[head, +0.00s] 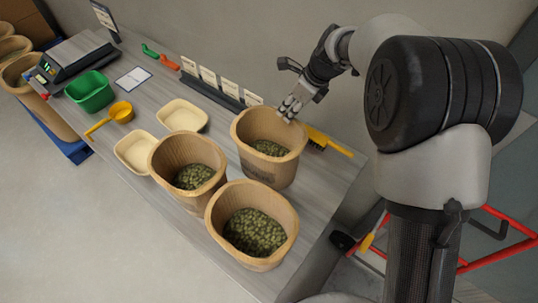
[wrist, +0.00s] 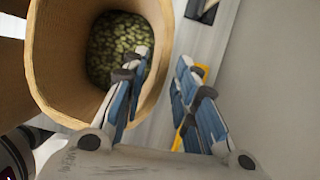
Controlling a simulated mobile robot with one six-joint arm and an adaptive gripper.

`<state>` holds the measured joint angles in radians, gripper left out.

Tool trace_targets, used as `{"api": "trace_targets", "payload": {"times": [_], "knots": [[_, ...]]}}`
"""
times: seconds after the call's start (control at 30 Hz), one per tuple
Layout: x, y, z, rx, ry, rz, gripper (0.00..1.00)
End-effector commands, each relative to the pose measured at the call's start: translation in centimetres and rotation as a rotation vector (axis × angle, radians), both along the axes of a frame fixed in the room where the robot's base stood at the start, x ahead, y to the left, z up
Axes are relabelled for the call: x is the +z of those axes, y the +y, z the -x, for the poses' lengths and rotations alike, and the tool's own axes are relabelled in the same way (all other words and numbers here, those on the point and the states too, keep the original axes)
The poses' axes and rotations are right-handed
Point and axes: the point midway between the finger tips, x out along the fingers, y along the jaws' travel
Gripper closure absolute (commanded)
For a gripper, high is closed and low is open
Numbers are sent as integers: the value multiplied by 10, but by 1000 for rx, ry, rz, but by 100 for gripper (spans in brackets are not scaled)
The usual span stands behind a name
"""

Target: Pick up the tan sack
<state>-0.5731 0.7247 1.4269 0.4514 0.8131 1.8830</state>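Several tan sacks filled with green hop-like pellets stand open on the grey worktable. The back right tan sack (head: 272,165) stands upright under my gripper (head: 290,107). In the wrist view this sack (wrist: 58,60) fills the upper left. There my gripper (wrist: 162,88) is open and empty, one finger over the sack's mouth and the other outside its right wall. The rim appears to lie between the fingers; I cannot tell whether they touch it. A second tan sack (head: 172,158) stands to its left and a third (head: 230,200) in front.
A yellow-handled brush (head: 330,143) lies right of the back sack. Card holders (head: 212,88) line the wall. Cream trays (head: 183,115), a yellow scoop (head: 120,112), a green bin (head: 90,91) and a scale (head: 72,55) are left.

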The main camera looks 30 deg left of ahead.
Motion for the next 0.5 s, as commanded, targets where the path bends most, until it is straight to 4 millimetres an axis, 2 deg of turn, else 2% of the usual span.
{"api": "trace_targets", "payload": {"times": [0.3,0.5], "knots": [[-41,20,2,2,2,2,73],[-43,22,1,1,0,1,73]]}}
